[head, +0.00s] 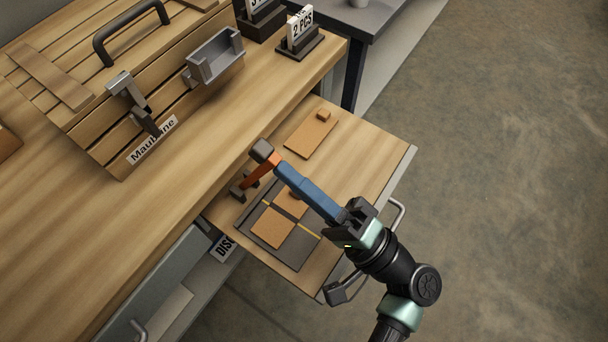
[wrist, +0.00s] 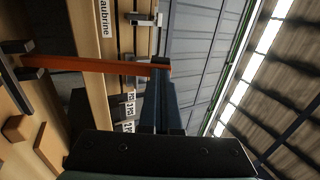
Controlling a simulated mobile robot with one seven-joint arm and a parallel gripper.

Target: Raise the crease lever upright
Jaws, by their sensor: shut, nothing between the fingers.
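The crease lever (head: 260,170) is an orange bar with a dark end block (head: 263,151). It rises from a dark hinge (head: 238,190) at the edge of a dark plate (head: 297,248) with a yellow line. The lever stands up off the plate; its exact angle is hard to tell. In the wrist view the orange bar (wrist: 100,65) runs from its hinge at left to the end block beside my fingers. My gripper (head: 280,169) has long blue fingers, shut and empty. Their tips are at the lever's upper end; contact cannot be made out.
A tan card (head: 270,229) lies on the plate. Another tan piece (head: 311,134) lies farther back on the pulled-out board, which has a metal handle (head: 397,213). A wooden case (head: 150,90) and a "2 PCS" sign (head: 300,27) stand on the bench. Open floor lies right.

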